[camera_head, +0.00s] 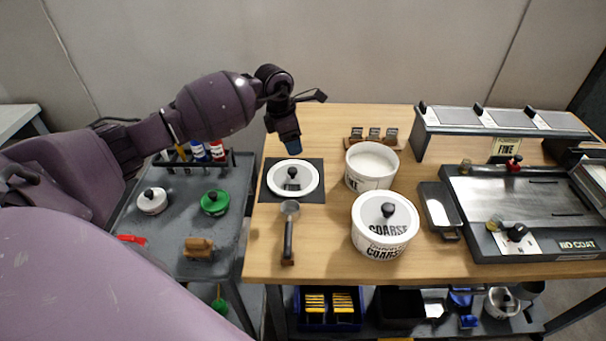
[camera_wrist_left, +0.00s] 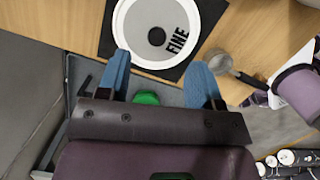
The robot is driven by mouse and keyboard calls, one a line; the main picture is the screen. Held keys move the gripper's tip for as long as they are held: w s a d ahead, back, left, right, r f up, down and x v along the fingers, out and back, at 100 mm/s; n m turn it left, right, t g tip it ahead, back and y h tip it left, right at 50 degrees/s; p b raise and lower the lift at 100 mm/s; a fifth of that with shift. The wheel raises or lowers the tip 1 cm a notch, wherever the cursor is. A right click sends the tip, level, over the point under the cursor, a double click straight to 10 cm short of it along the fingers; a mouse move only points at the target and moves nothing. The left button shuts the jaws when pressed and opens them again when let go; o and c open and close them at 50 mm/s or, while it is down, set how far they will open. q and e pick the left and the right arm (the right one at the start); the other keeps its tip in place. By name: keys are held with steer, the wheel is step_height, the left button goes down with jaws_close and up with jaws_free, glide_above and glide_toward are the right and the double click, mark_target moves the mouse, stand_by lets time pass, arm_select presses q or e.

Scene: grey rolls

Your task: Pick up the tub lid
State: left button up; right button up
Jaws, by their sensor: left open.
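The tub lid (camera_head: 306,181) is a white disc with a black knob, lying on a dark square mat (camera_head: 267,193) near the left side of the wooden table. In the left wrist view the lid (camera_wrist_left: 137,22) is at the top, with FINE printed on it. My right gripper is not in view.
An open white tub (camera_head: 362,181) stands right of the mat, and a lidded COARSE tub (camera_head: 377,235) nearer the front. A black-handled tool (camera_head: 289,235) lies in front of the lid. A grey cart (camera_head: 180,222) with white and green lidded pots stands left. A coating machine (camera_head: 535,205) fills the right.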

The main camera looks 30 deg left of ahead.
arm_select(q)
steer(key=s+a+g, duration=0.1)
steer(key=s, duration=0.1)
glide_above(292, 169)
steer(key=s, duration=0.1)
steer(key=shift+m+y, duration=0.3)
steer(key=shift+y, duration=0.1)
step_height(292, 169, down, 6)
steer(key=shift+s+a+r, duration=0.1)
steer(key=shift+a+r, duration=0.05)
steer(key=shift+r, duration=0.05)
steer(key=f, duration=0.3)
steer(key=w+f+b, duration=0.1)
steer(key=shift+d+f, duration=0.25)
steer(key=shift+f, duration=0.4)
steer(key=c, duration=1)
